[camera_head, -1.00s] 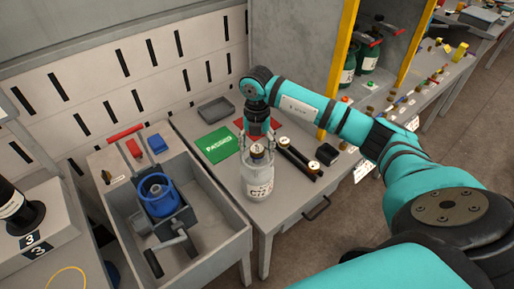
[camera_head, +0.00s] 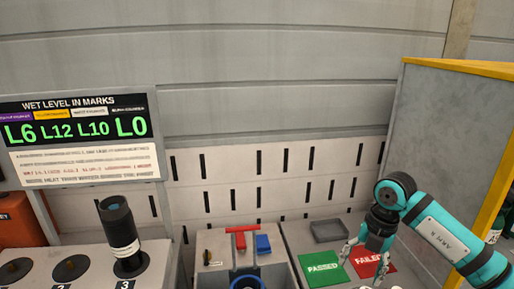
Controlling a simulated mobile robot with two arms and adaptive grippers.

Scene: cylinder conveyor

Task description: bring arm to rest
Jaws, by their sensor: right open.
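My right arm (camera_head: 440,236) comes in from the right edge, teal and white. Its right gripper (camera_head: 364,268) hangs downward over the table with the green and red cards. The fingers are spread open in front of the red "FAILED" card (camera_head: 386,259). No object shows between the visible parts of the fingers. The green "PASSED" card (camera_head: 319,268) lies to the left of the gripper. My left gripper is not in this view.
A grey tray (camera_head: 329,230) lies behind the cards. A grey cabinet (camera_head: 440,140) with yellow edges stands behind the arm. At left are a level display (camera_head: 80,132) and a black cylinder (camera_head: 122,235) on stand 3. A blue ring (camera_head: 247,279) shows at the bottom.

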